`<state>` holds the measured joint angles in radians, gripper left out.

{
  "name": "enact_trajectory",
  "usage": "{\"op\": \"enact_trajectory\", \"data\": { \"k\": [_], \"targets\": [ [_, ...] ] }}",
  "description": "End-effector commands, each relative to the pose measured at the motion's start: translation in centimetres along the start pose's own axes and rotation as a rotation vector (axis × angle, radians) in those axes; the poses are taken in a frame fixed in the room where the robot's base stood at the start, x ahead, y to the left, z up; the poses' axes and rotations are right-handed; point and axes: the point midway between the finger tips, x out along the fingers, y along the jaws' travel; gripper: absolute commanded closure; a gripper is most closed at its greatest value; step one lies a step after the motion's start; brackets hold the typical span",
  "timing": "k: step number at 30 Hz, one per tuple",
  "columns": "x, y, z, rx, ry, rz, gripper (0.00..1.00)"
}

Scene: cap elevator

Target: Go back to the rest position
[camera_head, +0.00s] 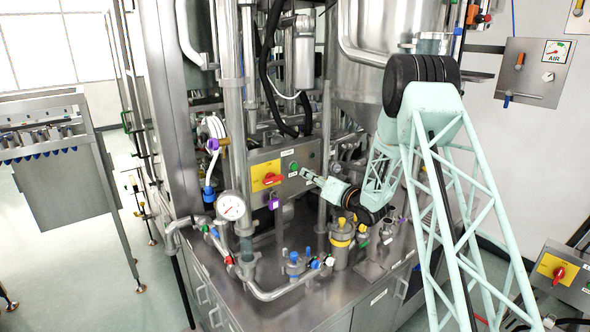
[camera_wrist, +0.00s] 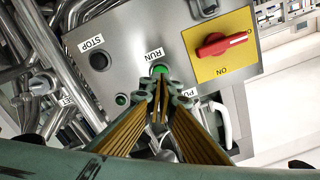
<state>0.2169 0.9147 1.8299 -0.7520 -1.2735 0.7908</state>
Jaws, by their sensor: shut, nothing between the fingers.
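My gripper (camera_head: 311,177) is at the control panel (camera_head: 262,178) in the head view, at the end of my pale green arm. In the wrist view my gripper (camera_wrist: 162,90) is shut and empty, its fingertips together just below the green RUN button (camera_wrist: 160,69). I cannot tell whether the tips touch the button or the panel. The black STOP button (camera_wrist: 98,61) is to the left of it. The yellow plate with the red rotary switch (camera_wrist: 222,44) is to the right, and a small green light (camera_wrist: 121,99) is at lower left.
A steel worktop with a pressure gauge (camera_head: 231,206), a yellow-banded canister (camera_head: 341,243) and several pipes and valves lies below the panel. A large steel tank (camera_head: 365,60) is behind my arm. A wall panel (camera_head: 535,72) hangs at right. Open floor shows at left.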

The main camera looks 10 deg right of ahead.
Motion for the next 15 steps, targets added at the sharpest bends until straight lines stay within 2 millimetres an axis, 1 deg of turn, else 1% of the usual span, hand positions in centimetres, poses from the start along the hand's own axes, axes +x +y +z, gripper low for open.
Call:
{"op": "enact_trajectory", "data": {
  "k": [7, 15],
  "targets": [
    [0.0, 0.0, 0.0, 0.0, 0.0, 0.0, 1.0],
    [-0.1, -0.5, -1.2, -0.028, -0.013, 0.037, 1.0]
  ]
}}
